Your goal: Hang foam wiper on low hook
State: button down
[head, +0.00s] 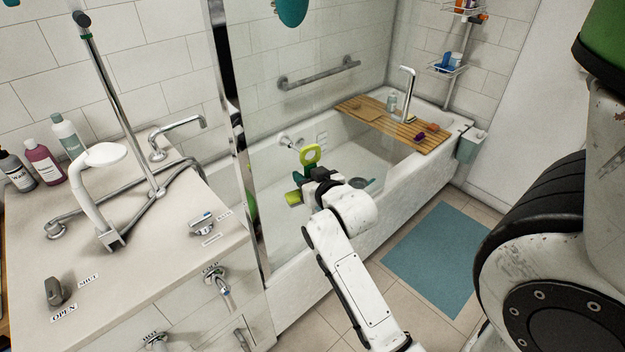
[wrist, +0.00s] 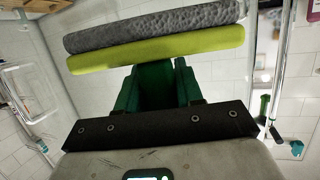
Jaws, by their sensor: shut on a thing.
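The foam wiper has a lime head with a grey foam strip. In the wrist view the head (wrist: 160,48) lies crosswise just beyond my fingers. In the head view a lime ring (head: 310,155) shows above my gripper, with a lime end (head: 292,198) at its left; I take both as parts of the wiper. My gripper (wrist: 157,88) is shut on the wiper; the exact grip is hard to make out. In the head view my gripper (head: 308,180) is in the air over the tub's near side. I cannot make out a low hook for certain.
A glass edge post (head: 232,110) stands left of my gripper. The bathtub (head: 365,215) lies behind and right, with a wooden board (head: 385,122) across it and a grab bar (head: 318,74) above. The vanity top (head: 130,275) with taps and bottles is at left. A blue mat (head: 437,258) lies on the floor.

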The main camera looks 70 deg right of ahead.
jog(key=shift+w+d+f, duration=0.1)
jog(key=shift+w+d, duration=0.4)
jog(key=shift+w, duration=0.35)
jog(key=shift+w+d, duration=0.5)
jog(key=shift+w, duration=0.3)
jog(key=shift+w+d+f+b, duration=0.2)
jog(key=shift+w+d+b, duration=0.05)
jog(key=shift+w+b, duration=0.15)
jog(key=shift+f, duration=0.45)
jog(key=shift+w, duration=0.1)
jog(key=c, duration=0.6)
grip_release()
jog(key=shift+c, duration=0.2)
jog(key=b+v, duration=0.2)
jog(key=v, duration=0.8)
jog(key=shift+s+a, duration=0.15)
jog(key=shift+s, duration=0.2)
